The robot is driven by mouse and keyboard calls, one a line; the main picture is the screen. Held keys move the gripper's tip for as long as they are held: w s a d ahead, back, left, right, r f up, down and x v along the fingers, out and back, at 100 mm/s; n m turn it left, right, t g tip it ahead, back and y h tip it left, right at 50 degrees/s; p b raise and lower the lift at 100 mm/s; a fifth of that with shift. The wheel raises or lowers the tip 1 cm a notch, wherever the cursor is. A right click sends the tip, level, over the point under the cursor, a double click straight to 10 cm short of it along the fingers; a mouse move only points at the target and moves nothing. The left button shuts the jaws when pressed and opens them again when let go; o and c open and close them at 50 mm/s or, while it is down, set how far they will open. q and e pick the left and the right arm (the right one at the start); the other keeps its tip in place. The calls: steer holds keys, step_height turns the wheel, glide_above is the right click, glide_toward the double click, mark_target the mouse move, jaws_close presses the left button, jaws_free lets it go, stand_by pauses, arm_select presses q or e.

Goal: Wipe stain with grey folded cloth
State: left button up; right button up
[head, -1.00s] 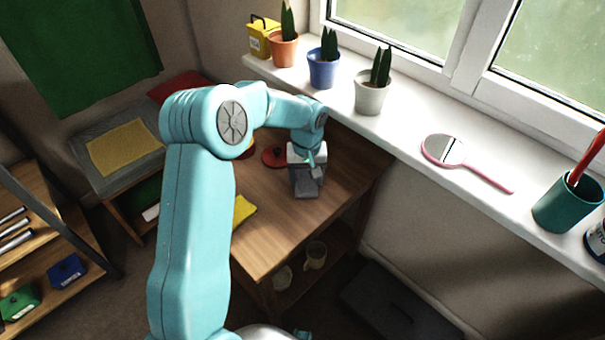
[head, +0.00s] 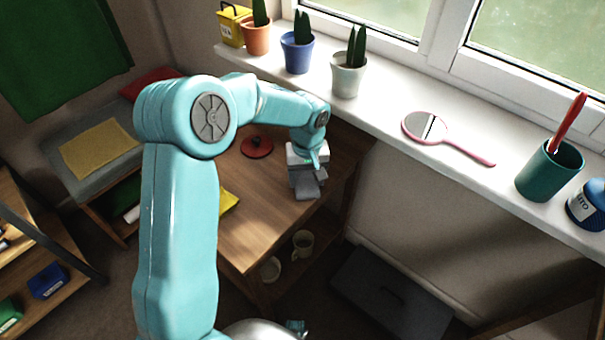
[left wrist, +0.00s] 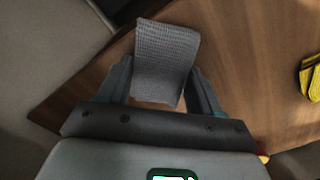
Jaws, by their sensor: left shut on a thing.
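The grey folded cloth (left wrist: 167,52) is held between the two fingers of my left gripper (left wrist: 162,82) in the left wrist view. In the head view my left gripper (head: 307,168) is over the near right part of the wooden table (head: 262,210), with the grey cloth (head: 306,187) under and in front of it. The cloth is at or just above the tabletop; I cannot tell whether it touches. I cannot make out a stain on the wood; the gripper and arm hide part of the table. My right gripper is not in view.
A red round thing (head: 256,146) lies on the table left of the gripper. A yellow cloth (head: 228,203) is partly behind my arm. The windowsill (head: 385,105) with pots and a pink mirror (head: 424,126) runs along the right. Mugs stand on the shelf below.

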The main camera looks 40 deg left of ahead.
arm_select(q)
steer(key=shift+r+p, duration=2.2)
steer(key=shift+r, duration=0.85)
steer(key=shift+r+p, duration=1.15)
steer(key=shift+r, duration=0.45)
steer(key=shift+f, duration=0.1)
